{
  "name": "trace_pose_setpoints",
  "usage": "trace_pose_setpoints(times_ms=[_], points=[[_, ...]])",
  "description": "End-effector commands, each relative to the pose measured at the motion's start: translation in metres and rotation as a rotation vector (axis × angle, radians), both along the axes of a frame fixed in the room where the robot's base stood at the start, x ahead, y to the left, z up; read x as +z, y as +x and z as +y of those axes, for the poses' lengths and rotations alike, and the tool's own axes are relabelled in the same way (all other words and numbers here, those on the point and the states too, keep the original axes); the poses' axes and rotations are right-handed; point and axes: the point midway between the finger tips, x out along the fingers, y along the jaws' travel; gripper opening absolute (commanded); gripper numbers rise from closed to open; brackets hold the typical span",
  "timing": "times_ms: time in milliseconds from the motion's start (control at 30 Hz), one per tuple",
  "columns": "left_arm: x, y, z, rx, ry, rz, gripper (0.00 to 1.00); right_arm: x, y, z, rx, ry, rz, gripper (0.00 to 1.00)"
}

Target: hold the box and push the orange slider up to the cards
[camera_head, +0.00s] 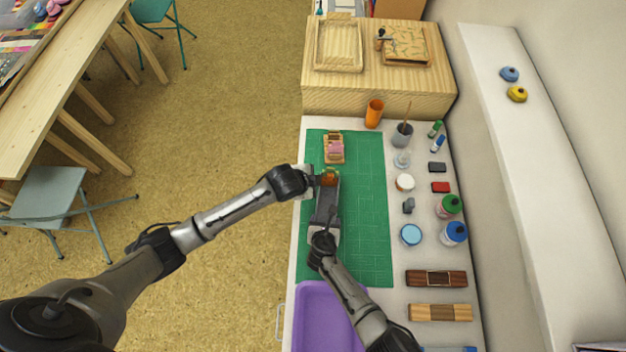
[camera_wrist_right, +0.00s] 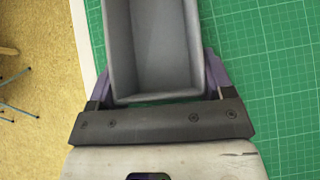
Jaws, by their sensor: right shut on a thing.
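The long grey box (camera_head: 326,208) lies on the green mat, and its open inside shows empty in the right wrist view (camera_wrist_right: 150,45). My right gripper (camera_head: 322,240) is shut on the near end of the box; in the right wrist view its purple fingers (camera_wrist_right: 157,85) press on both side walls. The orange slider (camera_head: 328,179) shows at the far end of the box. My left gripper (camera_head: 313,181) is beside that far end, close to the slider; whether it touches is unclear. Its fingers are too small to read. I cannot make out the cards for certain.
A wooden holder with a pink block (camera_head: 334,148) stands on the green mat (camera_head: 365,220) just beyond the box. A purple tray (camera_head: 318,318) is at the near edge. Jars, bottles and inkpads line the right side. The mat right of the box is clear.

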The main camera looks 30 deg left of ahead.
Motion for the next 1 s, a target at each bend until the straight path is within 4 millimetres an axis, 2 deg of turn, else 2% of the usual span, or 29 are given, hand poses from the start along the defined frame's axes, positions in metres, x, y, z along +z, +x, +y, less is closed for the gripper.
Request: trace_pose_setpoints(times_ms=[33,67,300,667,1000], points=[[0.0,0.0,0.0,0.0,0.0,0.0,0.0,0.0,0.0,0.0,0.0,0.0,0.001,0.53],[0.0,0.0,0.0,0.0,0.0,0.0,0.0,0.0,0.0,0.0,0.0,0.0,0.001,0.76],[0.0,0.0,0.0,0.0,0.0,0.0,0.0,0.0,0.0,0.0,0.0,0.0,0.0,0.99],[0.0,0.0,0.0,0.0,0.0,0.0,0.0,0.001,-0.002,-0.001,-0.001,0.001,-0.001,1.0],[0.0,0.0,0.0,0.0,0.0,0.0,0.0,0.02,-0.024,-0.01,0.001,0.002,0.002,1.0]])
